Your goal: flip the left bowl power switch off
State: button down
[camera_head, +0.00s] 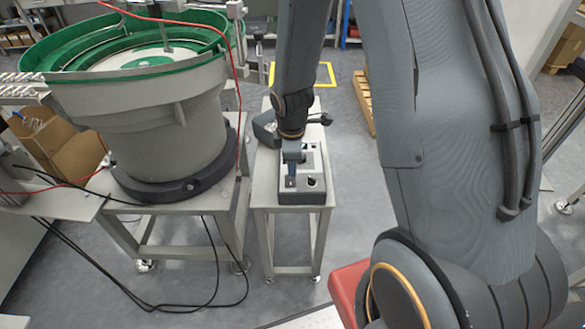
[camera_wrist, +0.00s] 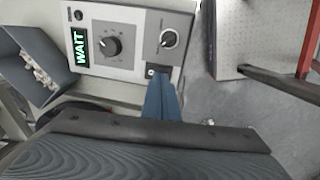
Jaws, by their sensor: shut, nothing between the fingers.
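The control box (camera_head: 314,197) stands on a narrow grey stand beside the left bowl feeder (camera_head: 165,110). In the wrist view its light panel (camera_wrist: 133,62) carries a green WAIT display (camera_wrist: 80,47), a large black dial (camera_wrist: 112,46) and a smaller round knob (camera_wrist: 169,39). A small dark switch-like part (camera_wrist: 151,72) shows at the panel's lower edge, partly covered by the fingers. My gripper (camera_head: 291,183) is over the box. Its blue fingers (camera_wrist: 161,80) are together and empty, with the tips at or just over the panel edge beside that part. Contact and switch position cannot be told.
A dark bin with small parts (camera_wrist: 38,70) lies beside the box. The narrow stand (camera_head: 259,195) has little free top. A cardboard box (camera_head: 55,145) and loose cables are on the left. A wooden pallet (camera_head: 364,100) lies behind on open floor.

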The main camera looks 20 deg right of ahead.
notch_tip(320, 180, up, 11)
jog(key=s, duration=0.1)
jog(key=shift+s+a, duration=0.15)
jog(key=shift+a, duration=0.05)
dwell(0.5)
